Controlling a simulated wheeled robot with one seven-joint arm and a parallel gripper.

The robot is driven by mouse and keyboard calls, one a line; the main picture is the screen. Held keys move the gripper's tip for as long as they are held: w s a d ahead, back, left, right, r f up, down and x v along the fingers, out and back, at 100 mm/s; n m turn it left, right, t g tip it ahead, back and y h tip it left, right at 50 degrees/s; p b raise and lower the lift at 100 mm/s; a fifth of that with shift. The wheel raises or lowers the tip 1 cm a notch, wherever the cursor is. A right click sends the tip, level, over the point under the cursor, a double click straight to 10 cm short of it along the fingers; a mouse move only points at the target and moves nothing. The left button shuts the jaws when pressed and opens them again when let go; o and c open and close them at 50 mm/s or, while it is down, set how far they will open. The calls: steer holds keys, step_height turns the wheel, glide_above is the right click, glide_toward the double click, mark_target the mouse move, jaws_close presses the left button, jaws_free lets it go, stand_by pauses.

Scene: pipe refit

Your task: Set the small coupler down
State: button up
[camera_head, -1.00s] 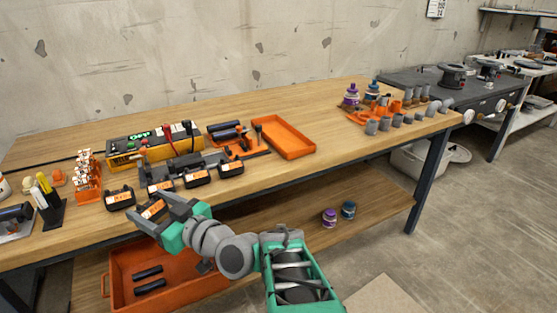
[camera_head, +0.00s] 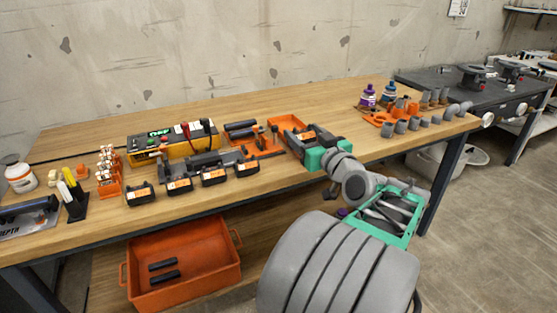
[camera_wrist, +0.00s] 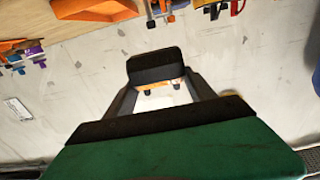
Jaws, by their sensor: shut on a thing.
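My gripper (camera_head: 299,142) is shut on a black block with an orange patch (camera_wrist: 155,66), which shows between its fingers in the wrist view. I cannot tell from its look whether this block is the small coupler. In the head view the gripper is over or beside the right part of the orange tray (camera_head: 284,122), and it hides part of that tray. The gap between the held block and the surface below is not clear. Several grey pipe fittings (camera_head: 401,127) stand in a row further right on the bench.
Several black blocks with orange labels (camera_head: 213,177) line the bench's front, before a yellow-black unit (camera_head: 172,142). Purple (camera_head: 367,97) and blue (camera_head: 389,92) bottles stand at the right. An orange bin (camera_head: 184,268) is below. Bare wood (camera_head: 255,185) lies in front of the tray.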

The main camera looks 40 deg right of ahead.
steer(key=w+f, duration=0.2)
steer(key=w, duration=0.1)
steer(key=w+f+b, duration=0.1)
steer(key=w+f, duration=0.4)
steer(key=w, duration=0.1)
steer(key=shift+w+f, duration=0.15)
steer(key=shift+f, duration=0.2)
steer(key=f+b, duration=0.1)
steer(key=f, duration=0.2)
steer(key=shift+w+b, duration=0.2)
steer(key=shift+b, duration=0.1)
steer(key=shift+f, duration=0.4)
steer(key=o, duration=1.4)
steer(key=shift+r, duration=0.1)
